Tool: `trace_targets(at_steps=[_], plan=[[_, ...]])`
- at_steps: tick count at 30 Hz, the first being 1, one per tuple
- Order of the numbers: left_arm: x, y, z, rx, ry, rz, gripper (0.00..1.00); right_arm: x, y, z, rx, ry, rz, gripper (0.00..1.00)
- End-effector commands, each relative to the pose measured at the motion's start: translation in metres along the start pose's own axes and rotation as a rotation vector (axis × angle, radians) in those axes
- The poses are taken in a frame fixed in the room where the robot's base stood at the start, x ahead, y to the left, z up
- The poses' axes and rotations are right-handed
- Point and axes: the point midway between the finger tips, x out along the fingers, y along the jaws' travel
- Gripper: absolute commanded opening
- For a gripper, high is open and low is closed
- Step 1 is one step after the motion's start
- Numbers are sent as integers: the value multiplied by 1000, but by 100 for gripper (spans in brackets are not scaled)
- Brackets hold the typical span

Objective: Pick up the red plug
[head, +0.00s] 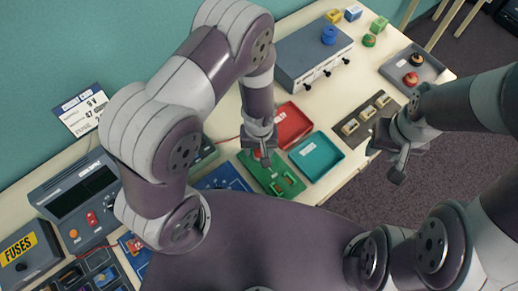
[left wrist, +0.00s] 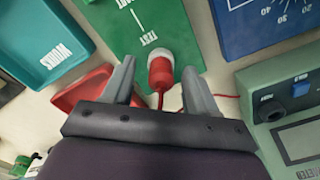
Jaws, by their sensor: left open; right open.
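The red plug (left wrist: 160,75) has a pale collar and a red lead. In the left wrist view it is at the edge of the green test board (left wrist: 112,22), between the two open fingers of my left gripper (left wrist: 158,68), with a gap on each side. I cannot tell whether it is seated in the board. In the head view my left gripper (head: 264,158) hangs over the far edge of the green board (head: 254,172) and mostly hides the plug. My right gripper (head: 386,162) is open and empty near the table's right edge.
A red tray (head: 304,123) and a teal "WORKS" tray (head: 330,163) lie right of the board. A blue board (head: 222,177) lies left of it. A grey box (head: 310,55) stands behind. A meter (left wrist: 285,105) is close on the right in the wrist view.

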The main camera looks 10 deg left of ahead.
Motion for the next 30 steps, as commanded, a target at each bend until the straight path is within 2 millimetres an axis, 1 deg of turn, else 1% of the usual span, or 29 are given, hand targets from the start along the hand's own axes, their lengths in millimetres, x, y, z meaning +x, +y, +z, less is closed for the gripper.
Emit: trace_targets(at_steps=[4,5,6,8,9,10,20,23,26,28,30], plan=[[0,0,0,0,0,0,58,0,0,0,0,0,0,43],[0,0,0,0,0,0,48,0,0,0,0,0,0,43],[0,0,0,0,0,0,35,0,0,0,0,0,0,43],[0,0,0,0,0,0,16,0,0,0,0,0,0,43],[0,0,0,0,0,0,3,0,0,0,0,0,0,43],[0,0,0,0,0,0,0,0,0,0,0,0,0,43],[-3,0,0,0,0,0,0,2,0,0,0,0,0,43],[-11,1,-1,0,3,2,0,4,0,1,0,0,0,43],[-26,1,-1,1,4,3,0,9,0,1,0,0,0,43],[-40,1,-1,0,4,3,0,13,0,2,0,0,0,43],[-47,17,1,7,4,3,0,17,0,2,0,0,0,43]])
